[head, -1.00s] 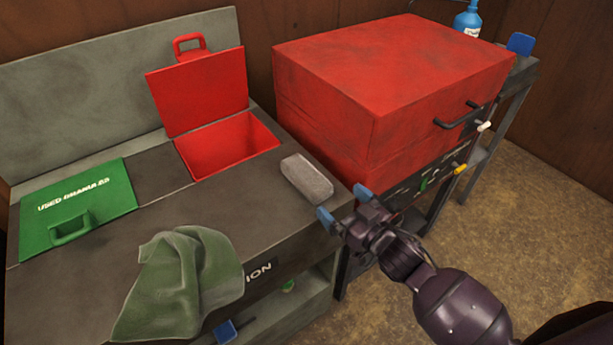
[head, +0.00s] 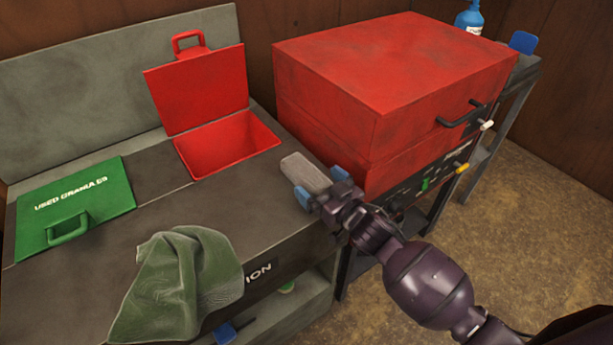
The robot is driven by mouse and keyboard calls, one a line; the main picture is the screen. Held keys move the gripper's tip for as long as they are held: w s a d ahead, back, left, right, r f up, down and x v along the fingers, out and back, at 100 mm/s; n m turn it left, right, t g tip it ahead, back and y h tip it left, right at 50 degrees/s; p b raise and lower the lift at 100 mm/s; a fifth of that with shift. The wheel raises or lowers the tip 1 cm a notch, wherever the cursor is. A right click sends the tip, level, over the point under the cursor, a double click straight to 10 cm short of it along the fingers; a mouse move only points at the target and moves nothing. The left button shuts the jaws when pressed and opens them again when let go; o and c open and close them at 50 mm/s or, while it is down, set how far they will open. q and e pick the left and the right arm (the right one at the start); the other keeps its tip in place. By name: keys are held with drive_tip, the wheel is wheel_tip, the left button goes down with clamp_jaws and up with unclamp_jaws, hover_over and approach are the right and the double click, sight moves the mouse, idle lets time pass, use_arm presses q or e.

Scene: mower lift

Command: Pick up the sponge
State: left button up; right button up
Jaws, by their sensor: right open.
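The sponge (head: 303,171) is a grey, worn block lying on the dark bench top, right of the open red bin. My right gripper (head: 321,185) is open at the sponge's near end. One blue fingertip is on the left side of the sponge and the other on its right. The gripper hides the sponge's near end, and I cannot tell whether the fingers touch it. My left gripper is not in view.
A large red box (head: 395,85) stands close to the right of the sponge. The red bin (head: 230,147) is open, its lid (head: 196,90) raised. A green lid (head: 75,205) and a green cloth (head: 178,285) lie on the bench (head: 155,170). A blue bottle (head: 469,20) stands behind.

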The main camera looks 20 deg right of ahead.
drive_tip(key=c, duration=0.9)
drive_tip(key=shift+c, duration=0.6)
drive_tip(key=shift+r, duration=0.5)
use_arm(q)
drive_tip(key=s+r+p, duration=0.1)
drive_tip(key=p, duration=0.1)
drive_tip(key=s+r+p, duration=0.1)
drive_tip(key=p, duration=0.1)
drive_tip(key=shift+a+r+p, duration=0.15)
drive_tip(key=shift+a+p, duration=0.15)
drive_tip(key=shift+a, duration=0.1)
use_arm(e)
wheel_tip(320, 180, up, 19)
